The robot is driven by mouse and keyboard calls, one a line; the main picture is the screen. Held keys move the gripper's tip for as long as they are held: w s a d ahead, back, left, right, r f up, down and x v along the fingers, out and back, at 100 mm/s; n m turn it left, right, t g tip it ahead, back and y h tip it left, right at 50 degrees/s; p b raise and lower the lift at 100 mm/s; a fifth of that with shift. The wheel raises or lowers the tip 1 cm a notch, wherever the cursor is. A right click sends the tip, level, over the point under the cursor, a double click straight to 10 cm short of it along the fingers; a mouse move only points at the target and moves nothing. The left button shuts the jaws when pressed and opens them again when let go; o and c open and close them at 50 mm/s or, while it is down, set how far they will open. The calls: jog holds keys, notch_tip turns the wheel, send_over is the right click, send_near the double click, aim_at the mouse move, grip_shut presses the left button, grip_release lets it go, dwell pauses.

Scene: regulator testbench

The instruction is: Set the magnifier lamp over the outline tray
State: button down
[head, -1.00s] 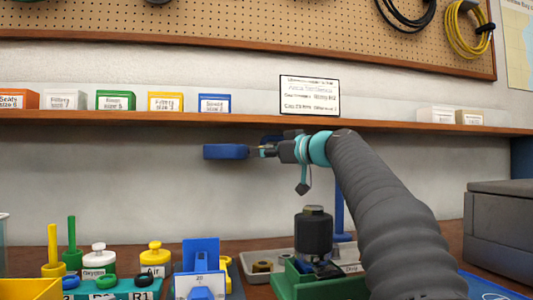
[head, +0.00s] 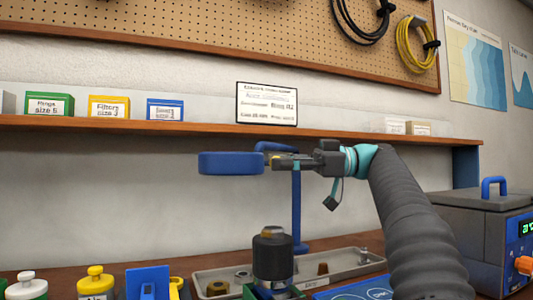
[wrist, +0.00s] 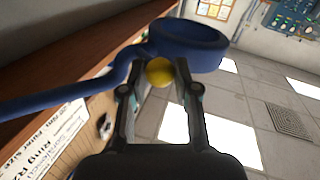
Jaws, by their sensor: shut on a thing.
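The magnifier lamp has a thick blue ring head (head: 231,163), which also shows in the wrist view (wrist: 190,40). A blue arm links it to a blue upright post (head: 297,205). My gripper (head: 277,161) is shut on the lamp's yellow knob (wrist: 159,72), just right of the ring head. The head hangs level above the bench, left of the post. A blue panel with white outlines (head: 352,291), seemingly the outline tray, lies at the bottom, right of the lamp head. My arm and the picture edge hide part of it.
A grey tray (head: 205,275) with brass parts and a dark cylinder (head: 272,255) stand below the lamp. A grey lidded machine (head: 480,225) stands at right. A shelf (head: 200,127) with labelled boxes runs behind. The air left of the machine is clear except for my arm.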

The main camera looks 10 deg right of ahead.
jog(key=shift+s+d+n+g+p, duration=0.25)
jog(key=shift+d+g, duration=0.15)
jog(key=shift+d, duration=0.15)
jog(key=shift+s+d+n+g+p, duration=0.15)
jog(key=shift+d+n+g+p, duration=0.1)
jog(key=shift+d+g, duration=0.2)
jog(key=c, duration=0.9)
grip_release()
